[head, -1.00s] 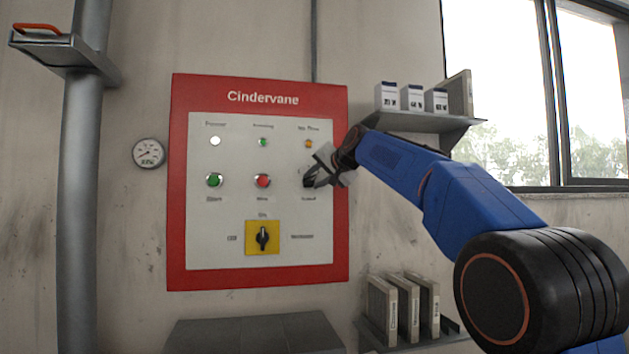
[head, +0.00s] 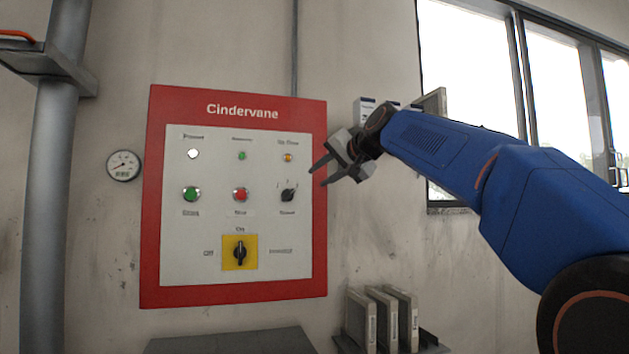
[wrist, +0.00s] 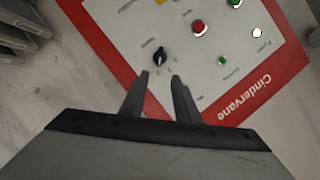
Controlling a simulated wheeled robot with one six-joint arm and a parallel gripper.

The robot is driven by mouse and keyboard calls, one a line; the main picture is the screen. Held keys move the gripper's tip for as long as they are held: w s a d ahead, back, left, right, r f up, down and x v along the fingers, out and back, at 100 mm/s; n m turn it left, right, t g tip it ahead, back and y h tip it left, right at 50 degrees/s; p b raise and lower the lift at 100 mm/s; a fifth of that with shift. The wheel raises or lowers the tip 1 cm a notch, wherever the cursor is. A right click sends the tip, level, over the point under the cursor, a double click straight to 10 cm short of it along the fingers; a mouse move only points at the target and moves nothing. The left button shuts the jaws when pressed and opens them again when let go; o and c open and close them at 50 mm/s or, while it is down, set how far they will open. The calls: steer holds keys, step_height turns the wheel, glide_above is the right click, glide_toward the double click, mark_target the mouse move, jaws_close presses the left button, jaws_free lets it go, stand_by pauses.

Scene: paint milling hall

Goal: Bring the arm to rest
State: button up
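My gripper (head: 318,178) is in front of the right edge of the red-framed Cindervane control panel (head: 237,290), with its dark fingers pointing left towards the panel. The two fingers are apart with nothing between them; they also show open in the wrist view (wrist: 160,76). The small black selector knob (head: 288,196) sits just left of the fingertips in the head view and beyond them in the wrist view (wrist: 160,56), with a visible gap. My blue arm reaches in from the lower right.
The panel carries a green button (head: 191,194), a red button (head: 240,195) and a black rotary switch (head: 240,252) on a yellow plate. A gauge (head: 123,165) is at left. Binders (head: 378,320) stand on a low shelf. A wall shelf with small boxes (head: 364,110) is behind my arm.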

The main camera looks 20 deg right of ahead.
steer(key=shift+s+d, duration=0.1)
steer(key=shift+s, duration=0.2)
stand_by(0.4)
steer(key=s+f+n+g+h, duration=0.1)
steer(key=s+f+n+g, duration=0.1)
steer(key=s+f, duration=1.1)
steer(key=s+d+f+n+g+h, duration=0.1)
steer(key=s+f+g, duration=0.3)
steer(key=s+f, duration=1)
steer(key=s+f+n+g+h, duration=0.2)
steer(key=s+f, duration=1.1)
steer(key=f, duration=1.9)
steer(key=shift+s+d+n+g, duration=0.15)
steer(key=shift+d+n+g, duration=0.05)
steer(key=shift+n+g, duration=0.55)
